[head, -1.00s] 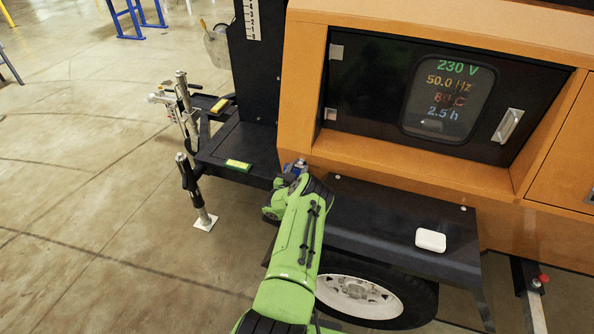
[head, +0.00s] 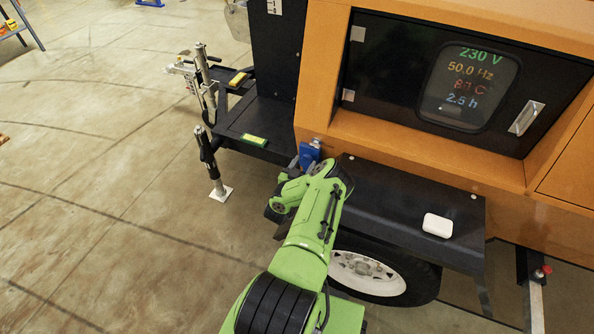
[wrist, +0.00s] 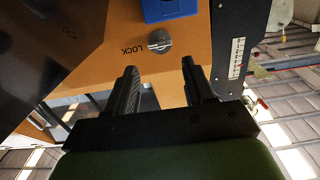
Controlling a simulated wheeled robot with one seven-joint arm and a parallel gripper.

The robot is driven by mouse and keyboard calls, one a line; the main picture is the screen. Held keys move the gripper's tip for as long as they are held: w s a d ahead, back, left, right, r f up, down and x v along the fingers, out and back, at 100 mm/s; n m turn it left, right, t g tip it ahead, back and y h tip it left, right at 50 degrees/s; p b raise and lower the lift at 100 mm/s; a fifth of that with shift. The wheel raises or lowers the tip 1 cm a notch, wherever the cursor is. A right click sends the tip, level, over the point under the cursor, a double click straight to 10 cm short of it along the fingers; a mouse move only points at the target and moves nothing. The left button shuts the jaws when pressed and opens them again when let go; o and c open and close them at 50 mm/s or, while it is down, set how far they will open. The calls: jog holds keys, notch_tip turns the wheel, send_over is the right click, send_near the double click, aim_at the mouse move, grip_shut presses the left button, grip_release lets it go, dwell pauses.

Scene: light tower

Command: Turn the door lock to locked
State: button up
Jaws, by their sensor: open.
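A round silver knob with a slot across it (wrist: 160,41) sits on an orange panel in the wrist view. The word LOCK is printed upside down beside it, to its left. My gripper (wrist: 160,67) is open and empty, its two black fingers just short of the knob and on either side of it in the picture. In the head view, my green arm reaches to the orange cabinet's lower left corner; its fingers and the knob cannot be made out there. The black door (head: 400,75) with a lit display window appears closed.
A blue box (wrist: 172,9) lies close past the knob; it also shows in the head view (head: 310,156). A black fender (head: 410,195) with a white box (head: 437,226) stands right of my arm. A jack leg (head: 208,155) stands left. Open floor lies left.

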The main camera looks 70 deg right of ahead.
jog(key=a+p, duration=0.2)
jog(key=a, duration=0.5)
jog(key=shift+w+a, duration=0.3)
jog(key=shift+w, duration=0.05)
jog(key=shift+r, duration=0.1)
